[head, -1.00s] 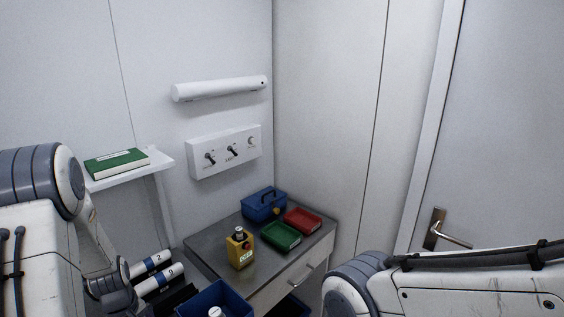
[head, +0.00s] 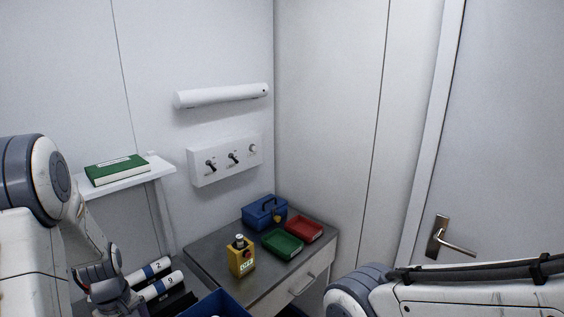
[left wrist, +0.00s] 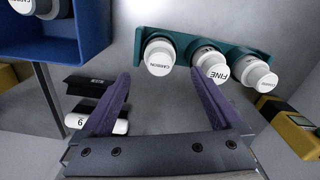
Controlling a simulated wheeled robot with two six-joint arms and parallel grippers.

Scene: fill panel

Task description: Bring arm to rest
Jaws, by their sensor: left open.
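My left arm (head: 30,180) comes in from the left in the head view and bends down toward the lower left edge. Its gripper is below that view. In the left wrist view my left gripper (left wrist: 163,80) is open, its two purple fingers well apart with nothing between them. My right arm (head: 450,290) lies across the lower right of the head view. Its gripper is out of view.
White cylinders (head: 160,287) lie close beside my left forearm. A blue bin (head: 222,303) is at the bottom. The grey worktop (head: 210,259) holds a yellow switch box (head: 241,260), green tray (head: 283,244), red tray (head: 304,229) and blue box (head: 262,213). A shelf (head: 130,180) carries a green book (head: 117,169).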

